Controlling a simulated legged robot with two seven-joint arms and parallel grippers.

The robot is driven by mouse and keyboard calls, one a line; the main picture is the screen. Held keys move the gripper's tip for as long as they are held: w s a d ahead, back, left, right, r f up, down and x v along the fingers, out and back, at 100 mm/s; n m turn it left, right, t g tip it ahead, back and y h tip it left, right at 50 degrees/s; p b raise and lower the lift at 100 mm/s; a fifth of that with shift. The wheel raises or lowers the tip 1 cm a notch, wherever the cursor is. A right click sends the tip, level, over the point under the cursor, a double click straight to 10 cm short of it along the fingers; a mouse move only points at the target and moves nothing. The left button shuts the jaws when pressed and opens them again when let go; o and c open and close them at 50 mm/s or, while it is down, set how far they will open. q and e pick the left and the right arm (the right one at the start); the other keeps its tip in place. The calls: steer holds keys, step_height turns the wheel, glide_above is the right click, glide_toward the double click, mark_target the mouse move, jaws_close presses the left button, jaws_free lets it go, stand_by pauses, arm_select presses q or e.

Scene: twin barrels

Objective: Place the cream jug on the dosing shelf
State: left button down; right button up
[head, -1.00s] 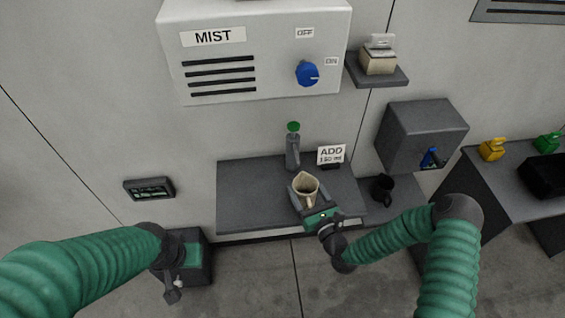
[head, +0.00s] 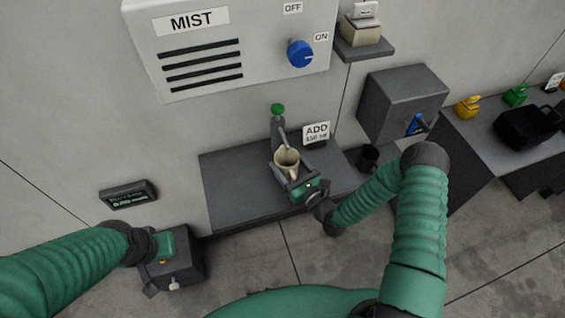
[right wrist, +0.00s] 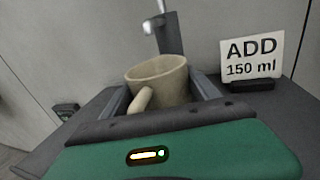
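The cream jug (head: 287,161) is upright over the dark dosing shelf (head: 230,190), just in front of a grey spout with a green top (head: 278,125). My right gripper (head: 288,168) has its fingers on both sides of the jug and appears closed on it. In the right wrist view the jug (right wrist: 160,82) sits between the fingers, handle towards the palm, below the spout's nozzle. Whether its base touches the shelf is hidden. My left gripper (head: 160,284) is at the lower left by a dark box (head: 188,258); its opening is unclear.
An "ADD 150 ml" sign (head: 316,132) stands right of the spout. A MIST unit with a blue knob (head: 300,53) hangs above. A dark mug (head: 368,157) is to the right, below a grey wall box (head: 400,100). The shelf's left part is clear.

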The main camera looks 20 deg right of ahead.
steer(key=o, duration=0.4)
steer(key=shift+w+d+f, duration=0.15)
steer(key=shift+w+d, duration=0.05)
steer(key=shift+d, duration=0.2)
steer(key=shift+w+d+f, duration=0.15)
steer(key=shift+d, duration=0.2)
steer(key=shift+o, duration=0.2)
steer(key=shift+s+a+r, duration=0.15)
steer(key=shift+a+r, duration=0.1)
steer(key=shift+a, duration=0.35)
steer(key=shift+a+r+p, duration=0.3)
steer(key=shift+r+p, duration=0.05)
steer(key=shift+s+f, duration=0.1)
steer(key=shift+s, duration=0.25)
steer(key=v, duration=0.5)
steer(key=d+b+v, duration=0.1)
steer(key=v, duration=0.5)
steer(key=shift+w+d+f+b, duration=0.1)
steer(key=shift+d+b, duration=0.2)
steer(key=shift+s+a, duration=0.15)
steer(key=shift+s, duration=0.05)
arm_select(q)
steer(key=shift+w+d+f, duration=0.2)
steer(key=shift+w+f, duration=0.05)
steer(key=shift+f, duration=0.3)
arm_select(e)
steer(key=shift+a, duration=0.3)
